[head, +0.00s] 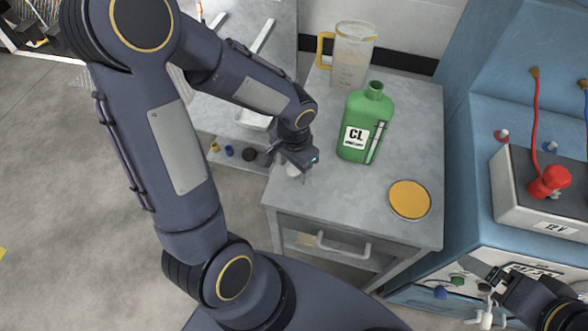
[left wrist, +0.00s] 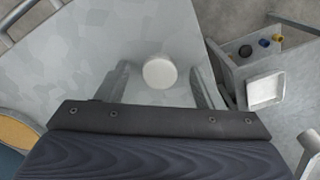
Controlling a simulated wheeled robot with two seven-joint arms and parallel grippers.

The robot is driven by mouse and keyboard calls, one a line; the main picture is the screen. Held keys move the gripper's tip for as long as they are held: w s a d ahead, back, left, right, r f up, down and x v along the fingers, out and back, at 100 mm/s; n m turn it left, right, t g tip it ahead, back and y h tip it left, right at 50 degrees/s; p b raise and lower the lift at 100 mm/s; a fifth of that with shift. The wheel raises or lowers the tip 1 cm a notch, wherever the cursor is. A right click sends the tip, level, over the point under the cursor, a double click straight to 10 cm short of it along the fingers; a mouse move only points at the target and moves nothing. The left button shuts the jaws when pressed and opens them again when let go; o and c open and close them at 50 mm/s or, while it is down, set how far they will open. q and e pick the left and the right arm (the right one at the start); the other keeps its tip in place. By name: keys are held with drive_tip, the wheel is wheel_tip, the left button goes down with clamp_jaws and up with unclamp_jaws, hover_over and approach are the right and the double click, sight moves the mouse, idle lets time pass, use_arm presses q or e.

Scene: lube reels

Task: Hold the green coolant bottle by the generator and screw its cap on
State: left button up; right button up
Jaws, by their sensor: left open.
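The green coolant bottle (head: 359,132), labelled CL, stands upright on the grey metal cabinet top beside the blue generator (head: 465,140). Its neck is open and bare. A white round cap (head: 293,171) lies on the cabinet top near its left edge, partly hidden by my left gripper (head: 295,166). In the left wrist view the cap (left wrist: 159,72) shows between the two spread fingers of my left gripper (left wrist: 158,82), with gaps on both sides. My right gripper (head: 485,272) is at the lower right, away from the bottle; its finger opening is unclear.
A clear jug (head: 352,57) with a yellow handle stands behind the bottle. A round orange-topped disc (head: 409,200) lies at the front right of the cabinet top. A battery marked 12V (head: 540,200) with a red clamp (head: 549,182) sits at the right. Small coloured caps (head: 230,151) lie left.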

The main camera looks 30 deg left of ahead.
sight(295, 170)
use_arm(q)
drive_tip(key=shift+c, duration=0.4)
drive_tip(key=c, duration=1)
drive_tip(key=shift+r, duration=0.1)
drive_tip(key=shift+r, duration=0.6)
wheel_tip(295, 170, up, 2)
drive_tip(key=shift+d+r+p, duration=0.15)
drive_tip(key=shift+r+p, duration=0.05)
drive_tip(key=shift+p, duration=0.1)
drive_tip(key=d+r, duration=0.3)
drive_tip(key=d, duration=0.1)
drive_tip(key=s+d+r, duration=0.1)
drive_tip(key=d+r, duration=0.2)
drive_tip(key=d, duration=0.2)
drive_tip(key=d+r, duration=0.3)
drive_tip(key=d, duration=0.1)
drive_tip(key=shift+s+d+r+b, duration=0.15)
drive_tip(key=shift+d+b, duration=0.2)
drive_tip(key=shift+b, duration=0.05)
